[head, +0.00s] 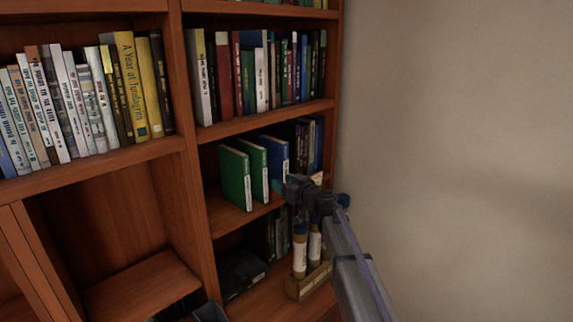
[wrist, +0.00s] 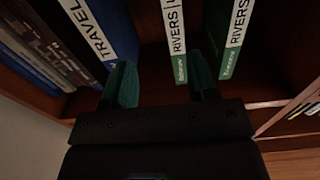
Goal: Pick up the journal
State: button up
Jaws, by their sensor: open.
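Three upright volumes with white spine labels stand on the middle-right shelf in the head view: an outer green one (head: 235,177), a middle green one (head: 254,165) and a blue one (head: 274,155). I cannot tell which is the journal. My gripper (head: 293,188) is in front of the blue one there. In the wrist view my gripper (wrist: 160,78) is open, with teal fingers either side of the middle "RIVERS" spine (wrist: 176,38), which is nearer the right finger. The blue "TRAVEL" volume (wrist: 92,30) is left of the left finger; another green "RIVERS" volume (wrist: 236,35) is at right.
Darker books (head: 308,140) stand farther along the same shelf. Below, a wooden holder (head: 306,283) carries upright tubes (head: 300,250) close to my arm. The bookcase's upright divider (head: 190,150) is at left; a bare wall (head: 460,120) is at right.

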aim_at(266, 177)
jog(key=w+a, duration=0.2)
jog(key=a, duration=0.1)
jog(key=w+a, duration=0.1)
jog(key=a, duration=0.1)
jog(key=shift+a+r, duration=0.1)
jog(key=shift+a, duration=0.2)
jog(key=shift+w+a, duration=0.15)
jog(key=shift+w, duration=0.2)
jog(key=x, duration=0.4)
jog(key=shift+a, duration=0.3)
jog(key=shift+d, duration=0.1)
jog(key=shift+c, duration=0.5)
grip_shut()
